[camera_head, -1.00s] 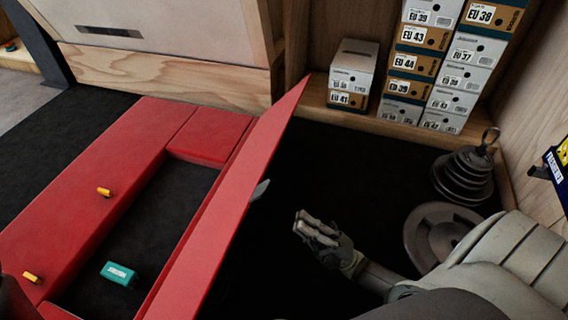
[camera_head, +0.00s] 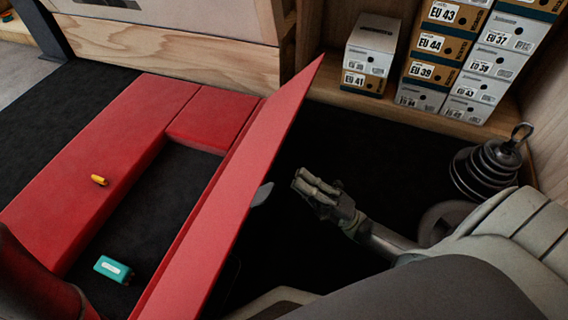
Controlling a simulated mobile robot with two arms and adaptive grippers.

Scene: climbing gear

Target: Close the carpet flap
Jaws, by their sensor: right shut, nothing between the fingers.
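The red carpet flap (camera_head: 225,195) stands tilted up along the right side of a red padded frame (camera_head: 110,150). The frame surrounds a dark recess (camera_head: 165,195). A teal box (camera_head: 114,269) lies in the recess. My right gripper (camera_head: 298,180) is shut and empty, to the right of the flap and apart from it, above the dark floor. A small grey piece (camera_head: 263,193) sticks out behind the flap's right edge; I cannot tell what it is. My left gripper is not in view.
A yellow object (camera_head: 99,180) lies on the red frame. Stacked shoe boxes (camera_head: 430,70) stand on a wooden ledge at the back. A stack of dark weight discs (camera_head: 485,170) stands at the right. Dark floor (camera_head: 345,140) between flap and ledge is clear.

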